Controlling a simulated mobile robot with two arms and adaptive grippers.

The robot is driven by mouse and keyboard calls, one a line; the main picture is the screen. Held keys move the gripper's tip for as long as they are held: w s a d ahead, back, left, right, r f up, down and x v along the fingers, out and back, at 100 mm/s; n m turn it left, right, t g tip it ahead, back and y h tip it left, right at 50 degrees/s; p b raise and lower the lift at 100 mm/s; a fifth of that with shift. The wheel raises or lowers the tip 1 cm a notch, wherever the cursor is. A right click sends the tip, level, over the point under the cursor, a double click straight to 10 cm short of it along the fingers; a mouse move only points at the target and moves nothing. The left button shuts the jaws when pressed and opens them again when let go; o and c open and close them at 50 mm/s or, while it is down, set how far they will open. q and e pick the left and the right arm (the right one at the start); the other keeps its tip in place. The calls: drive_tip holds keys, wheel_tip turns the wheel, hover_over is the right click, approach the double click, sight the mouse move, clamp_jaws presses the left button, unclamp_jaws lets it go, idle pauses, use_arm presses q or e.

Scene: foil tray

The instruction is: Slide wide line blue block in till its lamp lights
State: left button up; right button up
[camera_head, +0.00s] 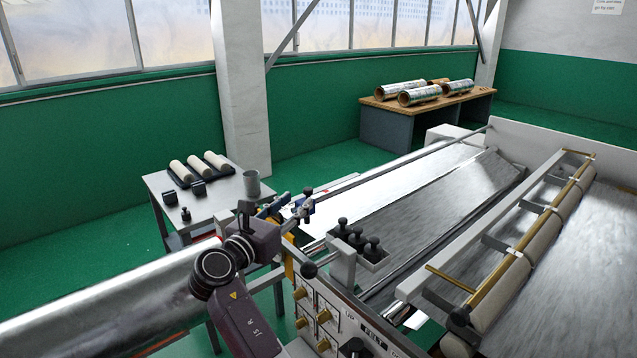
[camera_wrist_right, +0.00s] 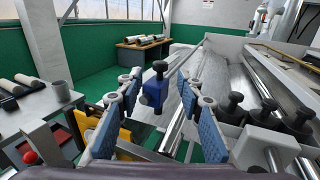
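The blue block (camera_wrist_right: 155,93) has a dark knob on top and stands upright near the middle of the right wrist view. In the head view it shows small at the rail's near end (camera_head: 307,206). My right gripper (camera_wrist_right: 158,116) is open, its blue-padded fingers on either side of the block's line with gaps on both sides. I cannot tell whether the block is between the fingertips or just beyond them. In the head view this gripper (camera_head: 285,207) is partly hidden by its own wrist. No lit lamp can be made out. My left gripper is not in view.
Black-knobbed blocks (camera_head: 358,240) sit in a holder right of the gripper. A panel with brass knobs (camera_head: 322,316) is below. A side table (camera_head: 160,182) with pale rollers stands left. A long metal tray surface (camera_head: 420,195) stretches behind. Foil rolls lie on a far bench (camera_head: 480,97).

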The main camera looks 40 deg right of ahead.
sight(305, 192)
drive_tip(key=d, duration=0.1)
drive_tip(key=w+d+p, duration=0.1)
drive_tip(key=d+r, duration=0.1)
drive_tip(key=shift+w+d+p, duration=0.15)
drive_tip(key=shift+w+p, duration=0.15)
drive_tip(key=shift+p, duration=0.1)
drive_tip(key=shift+p+x, duration=0.3)
drive_tip(key=shift+x, duration=0.9)
drive_tip(key=shift+w+d+f, duration=0.2)
drive_tip(key=shift+d+f, duration=0.1)
drive_tip(key=shift+d, duration=0.1)
drive_tip(key=c, duration=0.9)
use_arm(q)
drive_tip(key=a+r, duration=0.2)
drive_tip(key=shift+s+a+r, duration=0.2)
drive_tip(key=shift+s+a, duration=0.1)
use_arm(e)
clamp_jaws()
